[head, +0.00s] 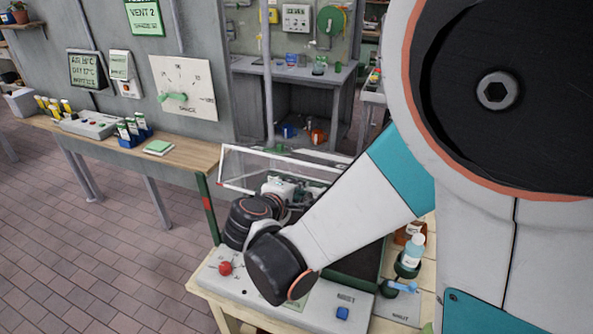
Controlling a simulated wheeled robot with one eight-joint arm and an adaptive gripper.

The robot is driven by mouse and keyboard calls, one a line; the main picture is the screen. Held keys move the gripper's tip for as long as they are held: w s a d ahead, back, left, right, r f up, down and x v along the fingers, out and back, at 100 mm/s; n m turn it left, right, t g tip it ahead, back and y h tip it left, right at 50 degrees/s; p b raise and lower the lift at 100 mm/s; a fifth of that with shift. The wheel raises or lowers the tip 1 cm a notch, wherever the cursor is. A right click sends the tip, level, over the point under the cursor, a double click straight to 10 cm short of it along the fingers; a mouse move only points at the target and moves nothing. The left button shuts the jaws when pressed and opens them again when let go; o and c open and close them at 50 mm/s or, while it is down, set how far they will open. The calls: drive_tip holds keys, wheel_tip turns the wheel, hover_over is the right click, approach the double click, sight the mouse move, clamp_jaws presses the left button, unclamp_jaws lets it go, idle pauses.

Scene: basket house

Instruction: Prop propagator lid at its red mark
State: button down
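The propagator lid (232,186) is a clear panel with a white frame, standing over the bench behind my arm. Its lower right part is hidden by my arm. A dark green upright (212,215) with a red mark (208,203) stands at the lid's left end. My gripper (291,190) is at the lid's front side, around the middle of its length. My wrist and forearm cover much of it, and its fingertips do not show clearly. I cannot tell whether it touches the lid or holds it.
The front panel (235,290) carries a red knob (225,268) and a blue button (342,313). A bottle (413,252) stands at the right beside a blue tap (402,287). A wooden bench (190,155) with control boxes runs along the left wall. The tiled floor at left is clear.

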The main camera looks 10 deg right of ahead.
wheel_tip(320, 180, down, 5)
drive_tip(key=s+a+b, duration=0.1)
drive_tip(key=s+b, duration=0.1)
drive_tip(key=b, duration=0.1)
drive_tip(key=shift+s+a+f, duration=0.15)
drive_tip(key=shift+s+a, duration=0.25)
drive_tip(key=c, duration=1.7)
unclamp_jaws()
drive_tip(key=shift+w, duration=0.2)
drive_tip(key=shift+o, duration=0.2)
